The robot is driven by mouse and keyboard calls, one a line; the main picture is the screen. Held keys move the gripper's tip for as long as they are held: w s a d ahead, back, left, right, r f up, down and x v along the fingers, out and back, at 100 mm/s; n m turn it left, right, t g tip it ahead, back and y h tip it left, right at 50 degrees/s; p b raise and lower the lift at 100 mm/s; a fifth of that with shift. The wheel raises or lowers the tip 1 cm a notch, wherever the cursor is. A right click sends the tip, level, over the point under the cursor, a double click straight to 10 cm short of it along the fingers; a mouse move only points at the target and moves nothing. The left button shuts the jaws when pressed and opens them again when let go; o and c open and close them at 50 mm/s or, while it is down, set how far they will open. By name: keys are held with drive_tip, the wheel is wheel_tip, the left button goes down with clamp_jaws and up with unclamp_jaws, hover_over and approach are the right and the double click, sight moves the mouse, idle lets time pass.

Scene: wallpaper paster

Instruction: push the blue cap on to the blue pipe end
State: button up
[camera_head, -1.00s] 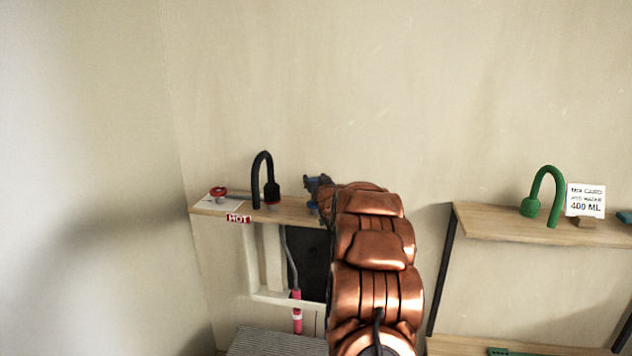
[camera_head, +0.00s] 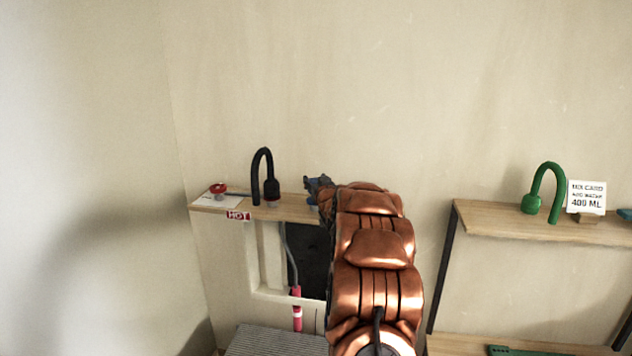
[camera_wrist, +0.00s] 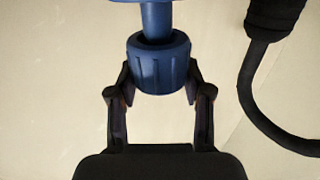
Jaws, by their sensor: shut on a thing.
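The blue ribbed cap (camera_wrist: 160,68) sits between the two fingers of my gripper (camera_wrist: 158,80) in the wrist view, and the gripper is shut on it. The blue pipe end (camera_wrist: 157,20) runs into the cap's open rim, in line with it. How deep the pipe sits in the cap is hidden by the rim. A wider blue part shows at the top edge of the wrist view. In the head view my gripper (camera_head: 319,186) is at the right part of the left shelf, and my arm hides most of the cap and pipe there.
A black bent hose (camera_head: 262,165) stands on the left shelf (camera_head: 292,207), left of my gripper. Further left are a red valve wheel (camera_head: 218,187) and a HOT label (camera_head: 238,216). A dark wall opening (camera_head: 312,262) lies below. A green hose (camera_head: 547,185) stands on the right shelf.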

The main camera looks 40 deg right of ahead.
sight(316, 180)
drive_tip(key=shift+f+b, duration=0.9)
drive_tip(key=shift+f, duration=0.55)
drive_tip(key=o, duration=1.1)
drive_tip(key=shift+o, duration=0.3)
drive_tip(key=o, duration=0.4)
drive_tip(key=shift+r+p, duration=1.55)
drive_tip(key=shift+r, duration=1.9)
